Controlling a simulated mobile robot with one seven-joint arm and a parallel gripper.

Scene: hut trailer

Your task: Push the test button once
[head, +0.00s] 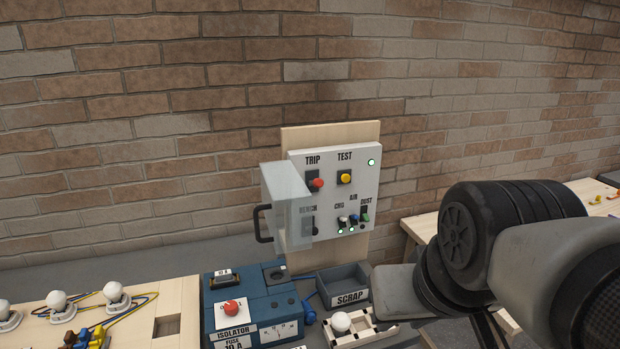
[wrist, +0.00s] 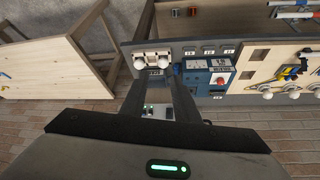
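The white control panel (head: 334,205) stands upright on a wooden backboard in front of the brick wall. Its yellow TEST button (head: 345,178) sits on a black square, right of the red TRIP button (head: 316,184). A clear cover with a black handle (head: 286,205) stands out from the panel's left side, in front of the lower left switch. The TEST button looks uncovered. My gripper (wrist: 156,84) is open and empty in the wrist view, its two fingers apart. Part of the panel (wrist: 157,111) shows between them; the TEST button cannot be made out there.
Below the panel are a grey SCRAP bin (head: 345,284), a blue isolator box (head: 255,308) with a red knob, and a holder with a white bulb (head: 341,322). A wooden board with bulbs (head: 115,297) lies left. My arm fills the right side. A wooden table (head: 424,228) stands behind it.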

